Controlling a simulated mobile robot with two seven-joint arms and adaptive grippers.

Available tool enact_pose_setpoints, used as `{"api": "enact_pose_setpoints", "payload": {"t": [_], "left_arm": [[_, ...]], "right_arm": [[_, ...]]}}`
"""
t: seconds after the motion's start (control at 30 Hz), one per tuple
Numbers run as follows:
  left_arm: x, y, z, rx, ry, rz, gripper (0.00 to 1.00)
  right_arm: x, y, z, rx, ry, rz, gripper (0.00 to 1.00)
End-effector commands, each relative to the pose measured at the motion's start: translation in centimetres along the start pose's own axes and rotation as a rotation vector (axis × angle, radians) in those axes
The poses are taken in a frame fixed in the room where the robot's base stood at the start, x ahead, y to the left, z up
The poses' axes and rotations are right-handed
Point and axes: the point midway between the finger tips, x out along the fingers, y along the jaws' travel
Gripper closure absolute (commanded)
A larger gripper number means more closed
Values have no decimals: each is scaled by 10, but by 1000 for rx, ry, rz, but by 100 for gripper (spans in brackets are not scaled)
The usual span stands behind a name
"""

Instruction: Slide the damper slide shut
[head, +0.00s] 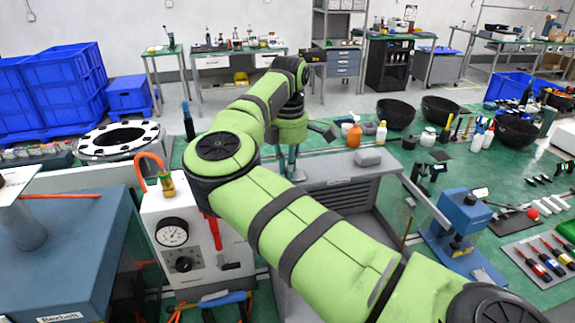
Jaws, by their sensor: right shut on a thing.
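A grey metal cabinet with a louvred front (345,194) stands in the middle of the bench. My right arm crosses in front of it and hides much of its left side and top. My right gripper (287,172) points down at the cabinet's back left top edge. It is shut on a small part there, taken as the damper slide. The slide itself is too small and too covered to make out, so how far it stands open cannot be told. My left gripper is not in view.
A white gauge box (173,235) with an orange hose stands left of the cabinet. A blue-topped block (62,250) fills the lower left. A blue press (464,212), black bowls (395,113) and an orange bottle (354,136) stand to the right and behind.

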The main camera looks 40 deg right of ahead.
Motion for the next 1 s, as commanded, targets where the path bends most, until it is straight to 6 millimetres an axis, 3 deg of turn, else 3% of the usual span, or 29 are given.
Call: {"api": "enact_pose_setpoints", "payload": {"t": [0.13, 0.3, 0.63, 0.7, 0.73, 1.0], "left_arm": [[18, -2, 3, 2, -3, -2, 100], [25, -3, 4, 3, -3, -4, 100], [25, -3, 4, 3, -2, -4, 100], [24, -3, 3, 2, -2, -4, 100], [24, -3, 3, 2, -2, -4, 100], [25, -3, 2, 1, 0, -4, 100]], "right_arm": [[4, 0, 30, 10, 1, 2, 100], [1, 0, 58, 6, -2, 2, 100], [-1, 0, 64, 6, -6, 2, 100], [-1, 0, 64, 7, -6, 2, 64], [-1, 0, 64, 6, -6, 2, 60], [-1, 0, 62, 4, -2, 1, 60]]}}
